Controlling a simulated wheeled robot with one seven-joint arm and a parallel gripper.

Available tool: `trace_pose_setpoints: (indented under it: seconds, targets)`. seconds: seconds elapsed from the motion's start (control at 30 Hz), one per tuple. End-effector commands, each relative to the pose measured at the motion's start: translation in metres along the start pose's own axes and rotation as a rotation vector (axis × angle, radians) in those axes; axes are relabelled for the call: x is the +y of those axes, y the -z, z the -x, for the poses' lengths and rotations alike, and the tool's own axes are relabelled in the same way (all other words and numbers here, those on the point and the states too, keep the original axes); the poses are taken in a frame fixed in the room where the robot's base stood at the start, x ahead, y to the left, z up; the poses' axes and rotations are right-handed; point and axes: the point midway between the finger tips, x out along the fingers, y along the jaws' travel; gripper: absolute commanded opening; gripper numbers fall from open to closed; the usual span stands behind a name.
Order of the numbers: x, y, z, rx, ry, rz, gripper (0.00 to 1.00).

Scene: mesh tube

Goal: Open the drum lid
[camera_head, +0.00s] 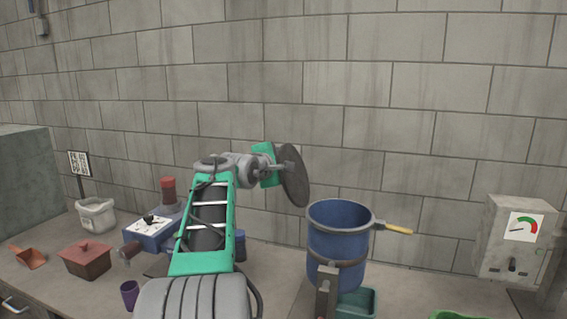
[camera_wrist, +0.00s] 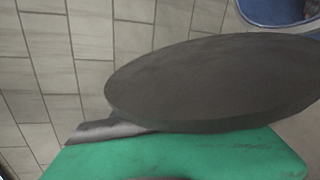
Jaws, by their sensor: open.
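The blue drum (camera_head: 338,245) stands on the bench right of centre in the head view. Its round top is uncovered and I can see its inside wall. The dark round lid (camera_head: 296,180) stands nearly on edge, above and left of the drum's rim. Its lower edge comes close to the rim; I cannot tell if they join. My gripper (camera_head: 278,165) is open right beside the lid; contact is unclear. In the wrist view the lid (camera_wrist: 215,85) fills the middle, before my green gripper body and a grey finger. Part of the drum (camera_wrist: 275,10) shows at the top right.
A yellow handle (camera_head: 398,229) sticks out right from the drum's rim. A grey gauge box (camera_head: 497,240) stands at right. A green tray (camera_head: 357,303) lies by the drum's foot. A red-brown box (camera_head: 85,259), white bucket (camera_head: 96,217) and purple cup (camera_head: 129,294) stand at left.

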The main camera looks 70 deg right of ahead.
Motion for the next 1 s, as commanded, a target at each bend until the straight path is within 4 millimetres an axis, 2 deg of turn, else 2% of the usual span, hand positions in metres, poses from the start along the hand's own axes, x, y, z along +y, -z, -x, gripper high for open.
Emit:
trace_pose_setpoints:
  seconds: [0.13,0.3,0.43,0.57,0.9,0.97,1.0]
  targets:
    - [0.000,0.001,0.016,0.002,-0.003,-0.001,0.50]
    - [-0.001,0.002,0.052,0.003,-0.005,-0.001,0.50]
    - [-0.001,0.001,0.072,0.002,-0.002,-0.001,0.50]
    - [-0.001,0.000,0.078,0.001,0.000,0.001,0.50]
    - [0.000,0.000,0.078,0.000,0.000,0.000,0.50]
    - [-0.002,0.009,0.081,0.021,0.003,-0.013,0.50]
    - [-0.004,0.022,0.087,0.052,0.010,-0.033,0.50]
